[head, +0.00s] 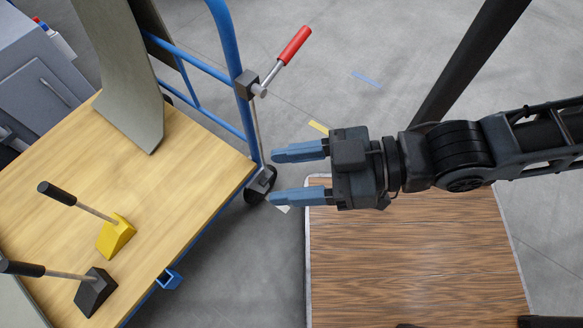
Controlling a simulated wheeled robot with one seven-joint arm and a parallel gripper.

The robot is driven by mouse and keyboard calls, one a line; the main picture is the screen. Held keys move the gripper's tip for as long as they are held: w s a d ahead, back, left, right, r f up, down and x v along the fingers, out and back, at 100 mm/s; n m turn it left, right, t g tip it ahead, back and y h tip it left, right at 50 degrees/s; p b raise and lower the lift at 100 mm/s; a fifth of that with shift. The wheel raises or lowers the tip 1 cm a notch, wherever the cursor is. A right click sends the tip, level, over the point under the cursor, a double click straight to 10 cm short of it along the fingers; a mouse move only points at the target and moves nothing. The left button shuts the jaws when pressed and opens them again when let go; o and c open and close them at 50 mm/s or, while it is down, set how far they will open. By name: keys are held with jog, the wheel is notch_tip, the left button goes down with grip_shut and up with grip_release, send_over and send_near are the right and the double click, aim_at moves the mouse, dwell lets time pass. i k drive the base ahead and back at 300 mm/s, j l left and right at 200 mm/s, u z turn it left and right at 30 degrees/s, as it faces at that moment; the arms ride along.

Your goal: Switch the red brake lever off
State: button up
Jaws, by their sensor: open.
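The red brake lever (293,46) has a red grip on a metal rod. It is mounted on a dark block on the blue upright (228,45) of a cart, and it tilts up and to the right. My gripper (270,176) is open and empty, its two blue fingers pointing left. In the picture it lies below the lever, clear of it, close to the cart's lower corner. A thin rod or cable runs down from the lever's mount toward a dark caster wheel (261,185).
The cart's wooden deck (190,165) carries a yellow block with a handle (116,236), a black block with a handle (96,291) and a grey panel (122,90). A brown wood-grain surface (415,260) lies below my arm. A grey cabinet (40,80) stands at upper left. Grey floor is open around the lever's right.

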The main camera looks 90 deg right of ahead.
aim_at(260, 90)
jog(key=z, duration=1.75)
jog(key=k+l, duration=0.3)
jog(key=k, duration=0.2)
